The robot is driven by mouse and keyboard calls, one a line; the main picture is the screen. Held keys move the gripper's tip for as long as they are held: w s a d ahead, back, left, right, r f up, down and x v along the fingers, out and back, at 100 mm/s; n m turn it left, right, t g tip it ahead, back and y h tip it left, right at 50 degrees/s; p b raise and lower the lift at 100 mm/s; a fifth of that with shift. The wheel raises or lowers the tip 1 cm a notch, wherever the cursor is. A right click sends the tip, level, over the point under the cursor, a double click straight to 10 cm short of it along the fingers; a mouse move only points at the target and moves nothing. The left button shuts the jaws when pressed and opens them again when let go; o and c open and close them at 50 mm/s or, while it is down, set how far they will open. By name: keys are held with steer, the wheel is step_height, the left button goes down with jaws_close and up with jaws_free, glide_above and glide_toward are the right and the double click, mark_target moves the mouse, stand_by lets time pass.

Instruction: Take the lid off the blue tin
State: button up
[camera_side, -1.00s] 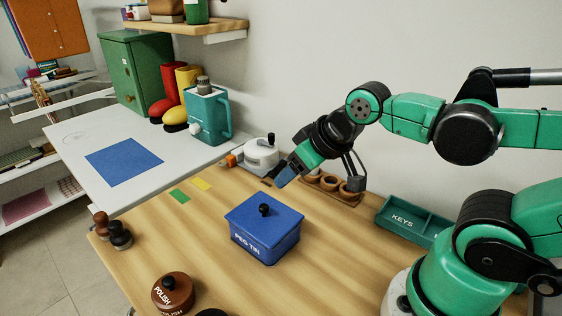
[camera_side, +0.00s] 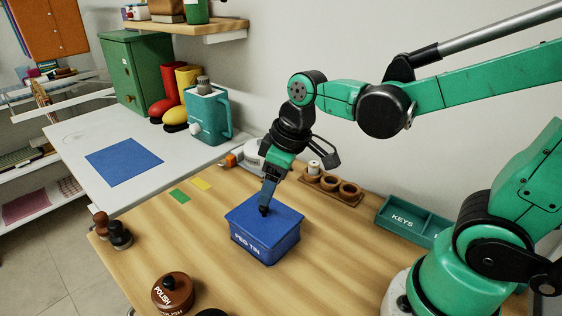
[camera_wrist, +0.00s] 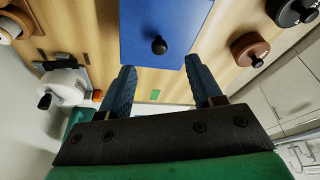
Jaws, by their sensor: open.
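The blue tin (camera_side: 265,243), marked "PEG TIN", stands on the wooden table with its blue lid (camera_side: 280,217) on. The lid has a black knob (camera_side: 264,210) at its middle. In the wrist view the lid (camera_wrist: 180,15) and its knob (camera_wrist: 159,46) lie ahead of my fingertips, between the lines of the two fingers. My gripper (camera_side: 266,202) points down over the lid, its fingers close to the knob. In the wrist view my gripper (camera_wrist: 160,78) is open with nothing between its fingers. I cannot tell whether the fingers touch the knob.
A brown polish tin (camera_side: 173,292) stands in front, left of the blue tin. Table left of the tin is mostly clear.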

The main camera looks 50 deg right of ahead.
mark_target(264, 212)
steer(key=shift+x, duration=2.45)
jaws_close()
